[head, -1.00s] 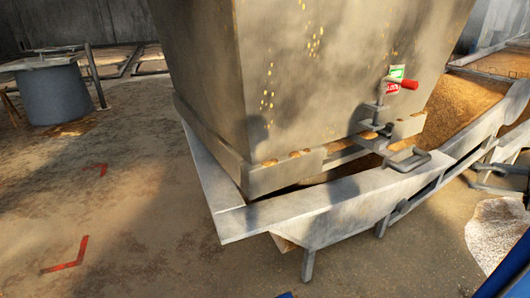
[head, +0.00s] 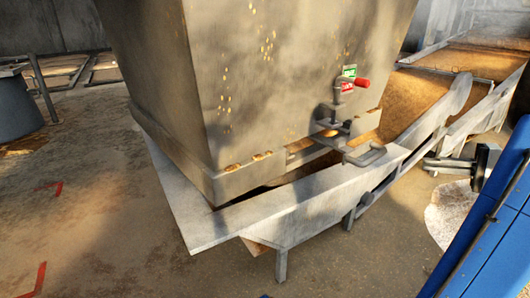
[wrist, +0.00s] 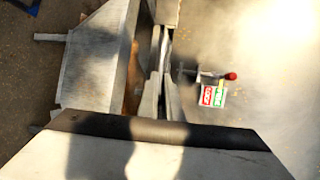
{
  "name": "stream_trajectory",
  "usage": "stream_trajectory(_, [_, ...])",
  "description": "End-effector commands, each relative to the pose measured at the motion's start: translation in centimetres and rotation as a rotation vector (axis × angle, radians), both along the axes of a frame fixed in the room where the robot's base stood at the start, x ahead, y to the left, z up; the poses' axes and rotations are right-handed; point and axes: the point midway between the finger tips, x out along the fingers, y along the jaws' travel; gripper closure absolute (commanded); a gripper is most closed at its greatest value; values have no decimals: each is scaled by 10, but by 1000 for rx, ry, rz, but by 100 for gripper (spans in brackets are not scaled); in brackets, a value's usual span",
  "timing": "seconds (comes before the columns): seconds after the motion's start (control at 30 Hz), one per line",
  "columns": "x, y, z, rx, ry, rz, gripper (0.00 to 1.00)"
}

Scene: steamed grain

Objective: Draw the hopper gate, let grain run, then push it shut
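The grey metal hopper (head: 240,80) stands over a sloping metal trough (head: 290,205). At its lower front is the gate (head: 328,138), with a looped grey handle (head: 366,155) sticking out over the trough edge. The gate looks shut, and I see no grain running. My gripper (head: 428,166) is right of the handle and apart from it, pointing left. In the wrist view its two pale fingers (wrist: 162,90) stand with a gap between them and hold nothing I can see. The handle is not clearly visible there.
A red-knobbed lever (head: 362,84) and green and red labels (head: 348,77) sit above the gate. Grain (head: 400,95) lies on the sloping bed behind. A pale heap (head: 450,212) lies on the floor below my gripper. The floor at left is open, with red marks.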

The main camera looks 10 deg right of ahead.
Motion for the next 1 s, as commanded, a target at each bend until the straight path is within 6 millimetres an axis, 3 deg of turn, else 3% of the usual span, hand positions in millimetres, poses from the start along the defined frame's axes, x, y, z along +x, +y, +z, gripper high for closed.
stream_trajectory(0.33, [2,3,6,-69,69,-42,100])
stream_trajectory(0.8, [1,-6,35,-339,307,-315,100])
stream_trajectory(1.0, [9,-3,30,-346,314,-326,100])
